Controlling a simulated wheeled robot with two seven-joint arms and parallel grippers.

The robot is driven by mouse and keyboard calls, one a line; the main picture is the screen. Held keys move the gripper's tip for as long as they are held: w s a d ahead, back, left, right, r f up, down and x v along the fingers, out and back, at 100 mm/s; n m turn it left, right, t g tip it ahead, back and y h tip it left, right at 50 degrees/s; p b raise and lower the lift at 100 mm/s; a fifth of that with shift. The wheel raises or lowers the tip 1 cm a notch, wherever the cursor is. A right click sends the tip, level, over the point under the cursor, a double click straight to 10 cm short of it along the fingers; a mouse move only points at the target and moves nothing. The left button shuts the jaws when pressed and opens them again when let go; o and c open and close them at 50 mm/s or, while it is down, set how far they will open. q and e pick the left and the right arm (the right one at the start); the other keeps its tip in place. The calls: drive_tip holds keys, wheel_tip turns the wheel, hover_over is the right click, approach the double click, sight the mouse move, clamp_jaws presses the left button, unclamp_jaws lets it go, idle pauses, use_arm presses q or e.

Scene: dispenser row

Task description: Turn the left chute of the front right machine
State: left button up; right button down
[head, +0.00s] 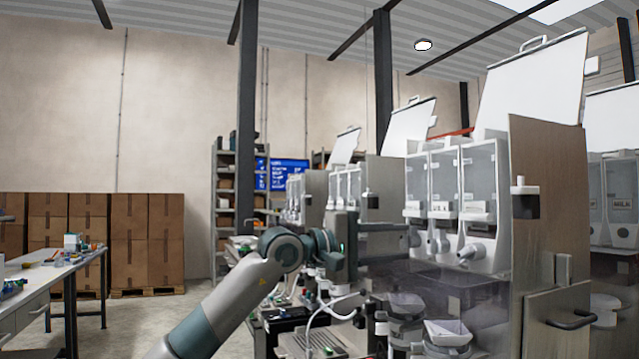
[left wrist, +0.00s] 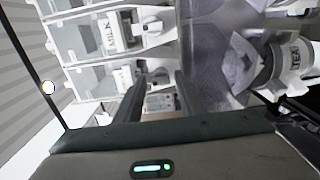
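The front right machine has clear canisters (head: 445,185) in a row, with grey-white chutes under them. Its left chute (head: 415,237) shows small beside my left gripper's fingertips. My left gripper (head: 404,234) reaches right toward this chute; from the head I cannot tell whether they touch. In the left wrist view, turned on its side, my left gripper (left wrist: 160,92) shows two dark fingers apart, with no object clearly held between them. A canister labelled MILK (left wrist: 112,32) and its chute (left wrist: 152,28) lie above the fingers. Another chute near the finger tips is partly hidden. My right gripper is out of view.
The machine's brown side panel (head: 548,200) and handled door stand right of the canisters. White bowls (head: 447,333) sit below the chutes. Further machines (head: 345,185) stand behind to the left.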

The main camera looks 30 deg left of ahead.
use_arm(q)
drive_tip(key=shift+f+n, duration=0.2)
drive_tip(key=shift+n, duration=0.1)
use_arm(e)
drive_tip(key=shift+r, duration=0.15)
